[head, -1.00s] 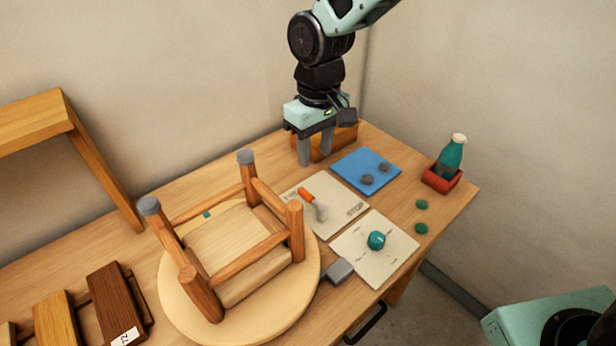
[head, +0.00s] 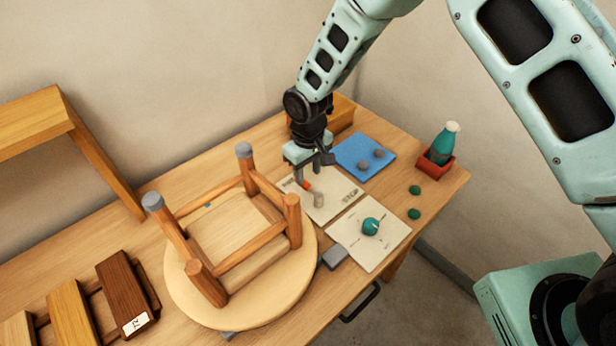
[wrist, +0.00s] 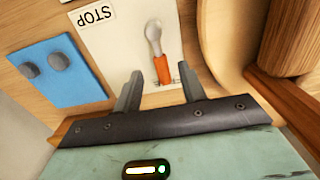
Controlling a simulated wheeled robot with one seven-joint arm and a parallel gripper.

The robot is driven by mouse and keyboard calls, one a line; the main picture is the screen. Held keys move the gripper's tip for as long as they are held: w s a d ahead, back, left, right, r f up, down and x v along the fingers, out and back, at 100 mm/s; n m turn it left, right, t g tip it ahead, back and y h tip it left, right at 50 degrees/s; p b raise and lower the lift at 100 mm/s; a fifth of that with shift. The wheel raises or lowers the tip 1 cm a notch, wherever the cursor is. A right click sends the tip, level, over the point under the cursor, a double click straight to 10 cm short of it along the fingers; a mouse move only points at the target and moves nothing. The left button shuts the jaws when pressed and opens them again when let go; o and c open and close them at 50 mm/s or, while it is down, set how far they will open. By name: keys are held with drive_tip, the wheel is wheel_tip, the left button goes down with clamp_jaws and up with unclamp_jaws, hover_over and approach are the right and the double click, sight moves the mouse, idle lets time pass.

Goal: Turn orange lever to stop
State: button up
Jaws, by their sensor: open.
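The orange lever (wrist: 161,68) has a grey hub and lies on a pale panel (wrist: 128,45) marked STOP at one side. In the wrist view the orange handle lies between my open fingers (wrist: 158,92), which do not appear to touch it. In the head view my gripper (head: 309,188) is low over the panel, and only a bit of the orange lever (head: 306,185) shows beside the fingers. The handle points away from the STOP label (wrist: 96,14), towards the opposite side of the panel.
An upturned stool (head: 290,215) stands on the table close to the panel's left. A blue mat (head: 350,150) with grey discs lies behind right. A panel with a teal knob (head: 371,226) lies in front. A teal bottle (head: 441,145) stands in a red tray (head: 436,170).

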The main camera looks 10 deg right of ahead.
sight(308, 185)
drive_tip(key=shift+f+p, duration=0.5)
drive_tip(key=shift+f, duration=1.85)
clamp_jaws()
